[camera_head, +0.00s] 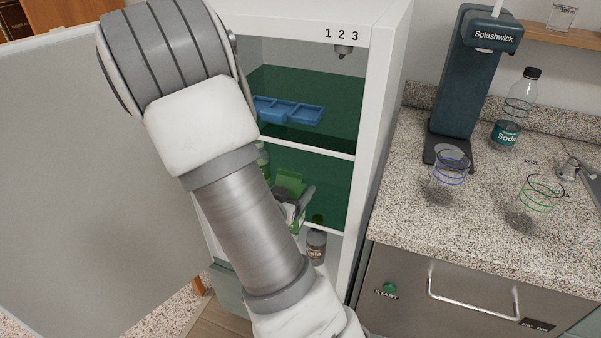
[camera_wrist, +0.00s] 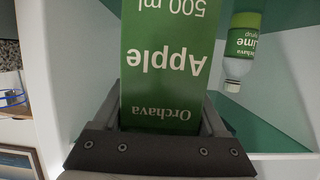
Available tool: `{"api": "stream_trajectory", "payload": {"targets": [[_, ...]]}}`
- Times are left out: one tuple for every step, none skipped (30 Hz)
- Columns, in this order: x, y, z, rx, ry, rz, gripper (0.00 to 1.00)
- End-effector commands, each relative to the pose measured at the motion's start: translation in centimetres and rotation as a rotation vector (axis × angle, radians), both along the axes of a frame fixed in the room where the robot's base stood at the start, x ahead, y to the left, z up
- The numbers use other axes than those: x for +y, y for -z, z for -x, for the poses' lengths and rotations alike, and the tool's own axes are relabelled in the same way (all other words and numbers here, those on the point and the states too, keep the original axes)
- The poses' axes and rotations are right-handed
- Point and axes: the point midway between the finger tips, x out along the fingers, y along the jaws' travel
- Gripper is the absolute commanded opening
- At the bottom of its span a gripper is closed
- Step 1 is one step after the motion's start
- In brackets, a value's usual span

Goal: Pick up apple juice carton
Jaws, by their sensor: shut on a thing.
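The apple juice carton (camera_wrist: 160,65) is green with white lettering reading "Orchava Apple 500 ml", upside down in the wrist view. My gripper (camera_wrist: 162,115) is shut on it, with a finger on each side. In the head view the green carton (camera_head: 289,182) shows inside the open fridge, on the middle level. My gripper (camera_head: 297,203) is beside it there, partly hidden by my arm. Whether the carton touches the shelf cannot be seen.
A lime syrup bottle (camera_wrist: 242,50) stands close by the carton. A blue ice tray (camera_head: 288,110) lies on the shelf above, and a cola bottle (camera_head: 316,245) stands below. The fridge door (camera_head: 80,180) is open at left. Glasses (camera_head: 450,168) and a soda bottle (camera_head: 513,110) stand on the counter.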

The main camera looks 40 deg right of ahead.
Motion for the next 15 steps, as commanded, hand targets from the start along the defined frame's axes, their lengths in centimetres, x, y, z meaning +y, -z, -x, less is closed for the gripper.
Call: {"api": "stream_trajectory", "payload": {"targets": [[0.2,-0.7,0.0,0.005,-0.002,0.003,0.00],[0.3,-0.7,0.0,0.004,-0.001,0.002,0.00],[0.5,-0.8,0.1,0.005,-0.001,0.003,0.00],[0.6,-0.8,0.2,0.005,-0.001,0.003,0.00],[0.7,-0.8,0.2,0.006,-0.001,0.003,0.00],[0.9,-0.8,0.3,0.005,-0.001,0.004,0.00],[1.0,-0.7,0.4,0.005,-0.002,0.003,0.00],[1.1,-0.7,0.4,0.004,-0.001,0.002,0.00],[1.2,-0.6,0.5,0.004,-0.002,0.002,0.00],[1.3,-0.6,0.6,0.002,-0.003,0.002,0.00],[1.4,-0.6,0.7,0.004,-0.003,0.002,0.00],[1.5,-0.5,0.8,0.002,-0.003,0.001,0.00],[1.6,-0.5,0.8,0.003,-0.004,0.001,0.00],[1.7,-0.5,0.9,0.002,-0.004,0.001,0.00],[1.7,-0.4,1.0,0.000,-0.004,0.001,0.00]]}}
